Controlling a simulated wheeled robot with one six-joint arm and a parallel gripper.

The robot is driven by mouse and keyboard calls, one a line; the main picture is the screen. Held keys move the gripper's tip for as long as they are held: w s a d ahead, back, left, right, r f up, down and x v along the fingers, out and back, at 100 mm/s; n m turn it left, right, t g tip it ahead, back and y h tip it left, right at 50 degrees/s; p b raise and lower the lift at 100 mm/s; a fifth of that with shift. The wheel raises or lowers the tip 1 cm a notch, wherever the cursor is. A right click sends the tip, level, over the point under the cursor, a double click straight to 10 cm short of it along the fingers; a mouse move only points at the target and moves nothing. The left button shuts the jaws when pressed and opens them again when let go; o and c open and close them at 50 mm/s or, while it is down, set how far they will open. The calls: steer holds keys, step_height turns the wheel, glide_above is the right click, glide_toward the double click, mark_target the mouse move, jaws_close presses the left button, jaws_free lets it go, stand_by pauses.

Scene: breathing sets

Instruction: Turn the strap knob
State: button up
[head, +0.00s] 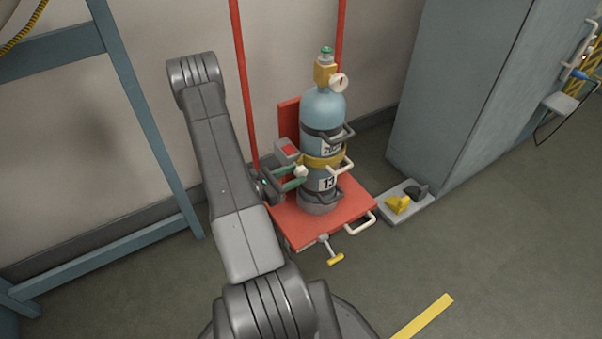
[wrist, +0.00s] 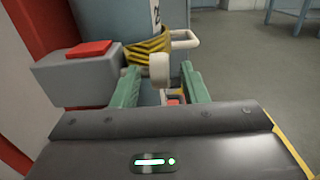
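The strap knob (head: 301,171) is a small cream knob on the side of the blue gas cylinder (head: 323,106). A yellow strap (head: 324,161) goes around the cylinder; in the wrist view the strap (wrist: 150,50) has dark stripes. My gripper (head: 294,177) has green fingers and is close to the knob. In the wrist view the knob (wrist: 160,70) stands between the two fingertips, with a narrow gap showing on each side. The gripper looks open, and I see no contact. The knob's far side is hidden.
A grey box with a red top (wrist: 85,75) sits close left of the fingers. The cylinder stands on a red cart (head: 345,207) with red uprights. A blue-grey cabinet (head: 450,80) stands at right, with a pedal unit (head: 420,207) beside it. The front floor is clear.

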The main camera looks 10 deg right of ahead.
mark_target(295, 174)
steer(key=shift+x, duration=1.6)
jaws_close()
